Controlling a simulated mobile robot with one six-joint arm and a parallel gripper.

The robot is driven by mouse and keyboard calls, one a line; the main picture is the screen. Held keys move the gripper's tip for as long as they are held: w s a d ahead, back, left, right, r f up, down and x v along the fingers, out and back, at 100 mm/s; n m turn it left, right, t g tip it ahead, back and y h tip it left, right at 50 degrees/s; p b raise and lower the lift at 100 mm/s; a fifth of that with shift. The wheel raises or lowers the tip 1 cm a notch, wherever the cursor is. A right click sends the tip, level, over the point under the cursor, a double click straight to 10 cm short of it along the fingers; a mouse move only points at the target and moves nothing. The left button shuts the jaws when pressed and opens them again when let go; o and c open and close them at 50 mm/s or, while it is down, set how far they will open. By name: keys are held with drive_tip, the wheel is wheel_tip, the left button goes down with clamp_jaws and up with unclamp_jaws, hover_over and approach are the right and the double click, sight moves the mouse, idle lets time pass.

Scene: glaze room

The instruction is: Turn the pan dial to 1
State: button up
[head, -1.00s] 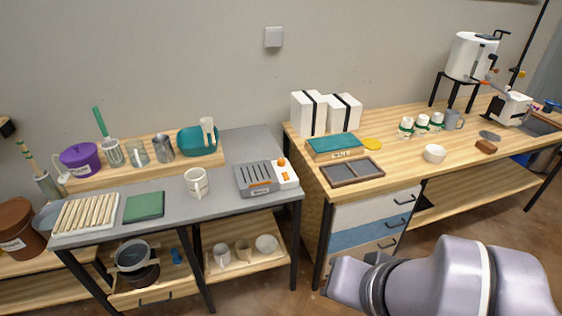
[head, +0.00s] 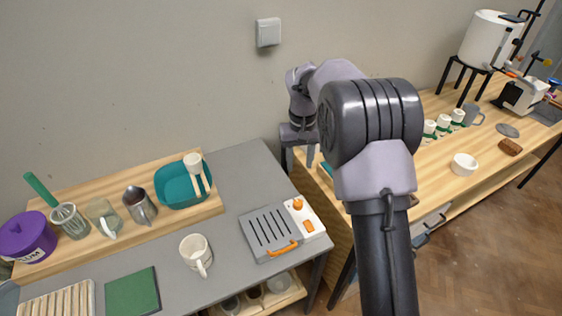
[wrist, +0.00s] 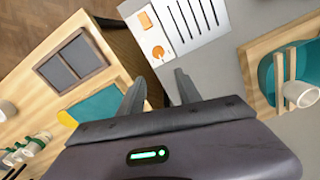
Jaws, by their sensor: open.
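A low device with a slotted grey top (head: 268,230) and a white side panel stands near the front right of the grey table. On the panel are a round orange dial (head: 298,204) and an orange rectangular switch (head: 308,226). The dial also shows in the wrist view (wrist: 158,52); its setting and any numerals are too small to read. My gripper (head: 300,158) is open and empty, beyond the device near the table's right edge in the head view. In the wrist view the dial lies ahead of my open fingers (wrist: 160,80), apart from them.
A white mug (head: 195,252) stands left of the device, and a teal basin (head: 180,186) is farther back. The grey table (head: 245,185) is bare behind the device. A gap separates it from the wooden bench, with a compartment tray (wrist: 72,62).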

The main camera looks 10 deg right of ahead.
sight(298, 202)
drive_tip(key=f+b, duration=0.2)
drive_tip(key=f, duration=0.3)
drive_tip(key=f+b, duration=0.2)
drive_tip(key=f, duration=0.4)
drive_tip(key=f+b, duration=0.1)
drive_tip(key=f, duration=0.5)
drive_tip(key=shift+s+d+f+b, duration=0.2)
drive_tip(key=shift+s+f+b, duration=0.05)
drive_tip(key=shift+s+b, duration=0.15)
drive_tip(key=shift+c, duration=0.2)
drive_tip(key=shift+r, duration=0.1)
clamp_jaws()
